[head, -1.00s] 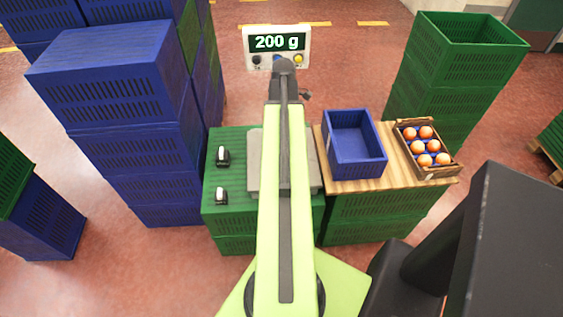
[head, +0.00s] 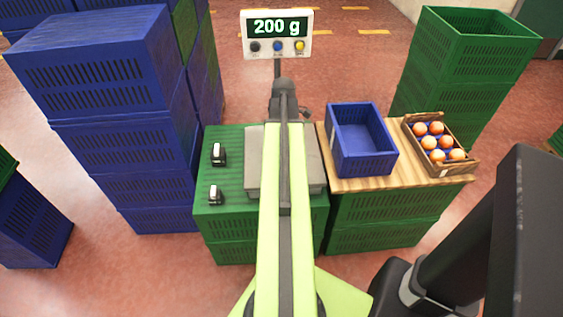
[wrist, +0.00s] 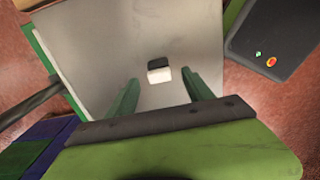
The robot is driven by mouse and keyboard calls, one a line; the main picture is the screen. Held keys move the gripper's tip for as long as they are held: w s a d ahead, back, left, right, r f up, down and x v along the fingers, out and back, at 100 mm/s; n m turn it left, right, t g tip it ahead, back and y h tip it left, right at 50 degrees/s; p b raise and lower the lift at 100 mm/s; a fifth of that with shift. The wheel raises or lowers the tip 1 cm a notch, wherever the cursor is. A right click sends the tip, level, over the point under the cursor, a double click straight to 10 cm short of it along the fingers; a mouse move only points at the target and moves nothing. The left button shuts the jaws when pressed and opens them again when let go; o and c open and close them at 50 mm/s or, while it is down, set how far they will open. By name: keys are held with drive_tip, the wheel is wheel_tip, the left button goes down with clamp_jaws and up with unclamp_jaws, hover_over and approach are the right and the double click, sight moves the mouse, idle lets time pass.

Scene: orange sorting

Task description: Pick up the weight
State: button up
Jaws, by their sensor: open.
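A small weight (wrist: 159,70), black on one side and white on the other, sits on the scale's grey plate (wrist: 105,45) in the wrist view. My gripper (wrist: 160,77) has its two green fingers apart, one to each side on the near side of the weight, with nothing between them. In the head view my arm covers the middle of the scale plate (head: 254,172) and hides this weight and my gripper. Two more black-and-white weights, a rear one (head: 218,154) and a front one (head: 215,195), stand on the green crate (head: 235,229) left of the scale. The scale display (head: 277,27) reads 200 g.
An empty blue crate (head: 375,158) and a small wooden box (head: 462,168) of oranges stand on a wooden board (head: 395,180) to the right. Tall blue crates (head: 100,85) rise at the left and green crates (head: 462,60) at the back right.

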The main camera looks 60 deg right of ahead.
wheel_tip(320, 180, down, 5)
drive_tip(key=b, duration=0.4)
drive_tip(key=shift+r, duration=0.3)
clamp_jaws()
